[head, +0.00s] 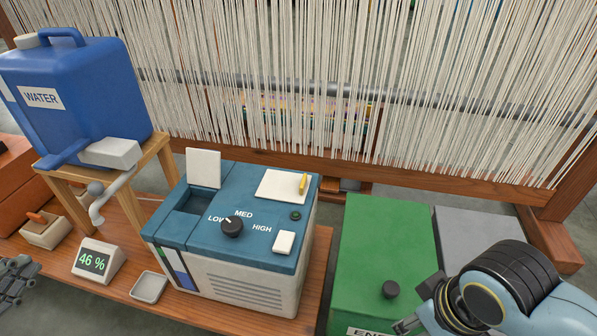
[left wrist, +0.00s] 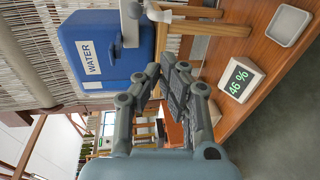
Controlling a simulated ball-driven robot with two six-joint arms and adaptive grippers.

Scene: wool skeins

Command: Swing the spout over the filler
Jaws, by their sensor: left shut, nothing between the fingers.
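The blue water jug (head: 75,95) stands on a wooden stand with a pale tap block (head: 110,152) low on its front. The spout (head: 112,193), a pale arm with a rounded knob, slants down and left from the tap; its lower end is left of the teal machine, apart from the filler. The filler (head: 180,226) is the recess at the machine's left, its white lid (head: 204,168) standing up. My left gripper (head: 14,276) is at the left edge, shut and empty, apart from the spout; it fills the left wrist view's middle (left wrist: 172,68). My right gripper (head: 402,326) is mostly cut off.
A 46 % display (head: 97,262) and a small grey tray (head: 149,287) lie on the wooden bench before the machine. A small wooden box (head: 46,232) sits left of the stand. A green box (head: 380,250) stands right. A loom with white threads (head: 330,80) closes off the back.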

